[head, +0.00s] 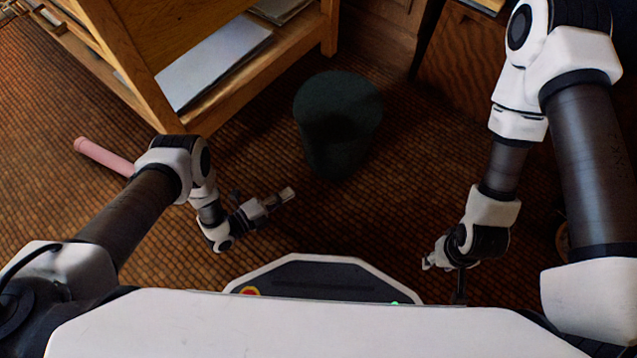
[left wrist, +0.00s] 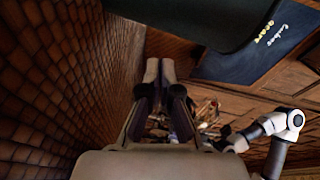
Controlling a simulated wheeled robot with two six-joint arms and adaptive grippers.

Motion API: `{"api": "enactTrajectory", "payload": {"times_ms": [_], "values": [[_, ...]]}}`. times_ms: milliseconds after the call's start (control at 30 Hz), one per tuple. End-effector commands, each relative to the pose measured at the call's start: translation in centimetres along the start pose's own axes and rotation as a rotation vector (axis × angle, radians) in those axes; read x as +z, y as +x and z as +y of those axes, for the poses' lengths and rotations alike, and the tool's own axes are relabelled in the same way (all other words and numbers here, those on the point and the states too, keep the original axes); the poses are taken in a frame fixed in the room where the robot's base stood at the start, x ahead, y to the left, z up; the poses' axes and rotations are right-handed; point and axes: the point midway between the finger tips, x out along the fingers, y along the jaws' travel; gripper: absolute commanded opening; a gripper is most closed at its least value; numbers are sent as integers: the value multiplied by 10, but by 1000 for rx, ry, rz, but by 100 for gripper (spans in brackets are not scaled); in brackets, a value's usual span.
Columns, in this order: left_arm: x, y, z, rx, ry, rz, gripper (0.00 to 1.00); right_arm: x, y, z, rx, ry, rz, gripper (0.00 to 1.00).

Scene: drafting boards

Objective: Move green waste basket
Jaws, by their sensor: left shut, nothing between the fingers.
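The dark green waste basket (head: 338,125) stands upright on the floor ahead of my base, beside the wooden drafting table. In the left wrist view, a dark green surface, likely the basket (left wrist: 195,18), fills the top edge. My left gripper (head: 289,194) is shut and empty, low over the floor, in front of the basket and to its left. Its two fingers (left wrist: 160,72) lie close together in the left wrist view, apart from the basket. My right gripper (head: 428,262) hangs low at the right of my base, away from the basket; its fingers are too small to read.
The wooden table (head: 165,115) with papers (head: 215,65) on its lower shelf stands at the left. A pink tube (head: 103,156) lies on the floor beyond my left arm. A wooden cabinet (head: 462,75) stands at the back right. Floor right of the basket is clear.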

Motion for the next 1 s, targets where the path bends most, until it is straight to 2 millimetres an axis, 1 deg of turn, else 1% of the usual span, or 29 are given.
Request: {"api": "enactTrajectory", "payload": {"times_ms": [33, 100, 167, 267, 667, 700, 800, 900, 1000], "values": [[-3, 1, 16, -53, 81, 37, 0, 0, 16, 0, 0, 0, 1, 40], [-8, 2, 15, -99, 150, 65, 0, -1, 17, 0, 0, 0, 1, 40], [-10, 5, 12, -112, 169, 73, 0, -1, 17, 0, 0, -1, 2, 40], [-11, 18, 10, -111, 169, 74, 0, -1, 21, 0, 0, -1, 3, 40], [-18, 103, 4, -109, 166, 73, 0, -2, 60, 1, 0, 3, 5, 40], [-11, 108, 4, -108, 168, 70, 0, -2, 66, 1, 1, 4, 6, 40], [0, 120, 0, -107, 167, 69, 0, -3, 74, 1, 1, 6, 7, 40], [6, 127, -4, -106, 165, 69, 0, -3, 78, 1, 1, 8, 8, 40], [8, 129, -6, -106, 164, 69, 0, -4, 79, 1, 1, 9, 9, 40]]}}
